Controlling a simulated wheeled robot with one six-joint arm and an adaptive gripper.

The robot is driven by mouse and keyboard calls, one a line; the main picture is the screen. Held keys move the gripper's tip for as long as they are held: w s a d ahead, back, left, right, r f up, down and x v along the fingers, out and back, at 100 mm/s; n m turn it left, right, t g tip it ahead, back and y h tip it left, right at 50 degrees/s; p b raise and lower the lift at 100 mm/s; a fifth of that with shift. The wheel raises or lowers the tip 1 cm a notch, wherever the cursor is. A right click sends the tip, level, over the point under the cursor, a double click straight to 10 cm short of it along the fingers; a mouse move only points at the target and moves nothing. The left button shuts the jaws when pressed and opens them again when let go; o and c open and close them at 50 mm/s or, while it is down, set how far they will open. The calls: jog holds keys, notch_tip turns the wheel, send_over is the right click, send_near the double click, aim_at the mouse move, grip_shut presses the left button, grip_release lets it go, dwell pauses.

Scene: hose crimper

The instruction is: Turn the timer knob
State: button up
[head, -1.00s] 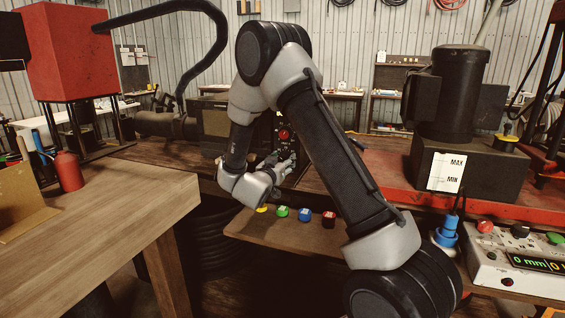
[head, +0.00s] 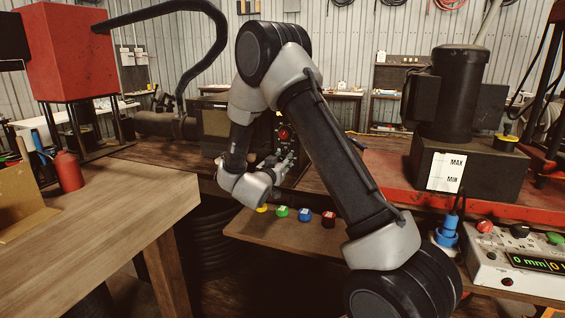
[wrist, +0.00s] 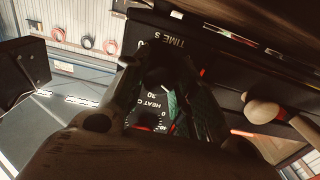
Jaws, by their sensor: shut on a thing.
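The control panel (head: 284,133) with a red knob on its front stands on the bench, partly hidden by my arm in the head view. My gripper (head: 287,160) is at the panel's lower front, below the red knob. In the wrist view, my gripper (wrist: 162,78) has a finger on each side of the dark timer knob (wrist: 160,72), near the "TIME S" lettering, and is shut on it. A dial marked "HEAT C" (wrist: 155,103) shows between the fingers. The timer knob's pointer is too dark to make out.
Several coloured buttons (head: 304,214) sit on the lower shelf below my wrist. A wooden table (head: 110,195) stands at the left. A pump motor (head: 450,95) on a tank and a white control box (head: 520,260) stand at the right.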

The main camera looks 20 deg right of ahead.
dwell(0.6)
jog(key=o, duration=1)
jog(key=shift+a, duration=0.15)
jog(key=v, duration=1.1)
jog(key=shift+s+a, duration=0.25)
jog(key=shift+s, duration=0.05)
